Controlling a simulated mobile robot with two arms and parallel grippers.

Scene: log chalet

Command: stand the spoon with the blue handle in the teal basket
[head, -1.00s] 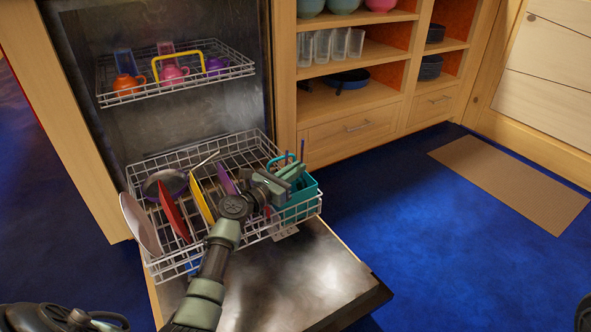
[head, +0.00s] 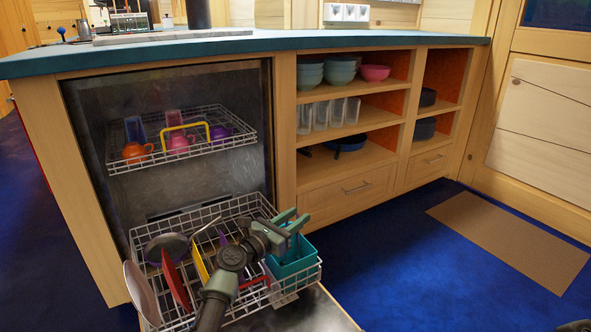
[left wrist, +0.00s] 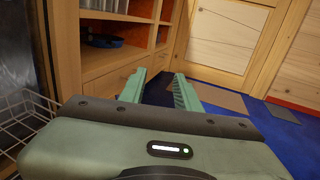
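The teal basket (head: 297,268) stands at the front right corner of the lower dishwasher rack. My left gripper (head: 297,220) is just above the basket and hides part of its opening. In the left wrist view the fingers (left wrist: 160,88) are apart, with nothing seen between them. I cannot clearly make out the spoon with the blue handle; the inside of the basket is mostly hidden by the gripper.
The pulled-out lower rack (head: 140,240) holds a red board (head: 175,282), a pale plate (head: 142,295) and a pan (head: 166,248). The upper rack (head: 215,143) holds cups. An open shelf unit (head: 345,187) stands right of it.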

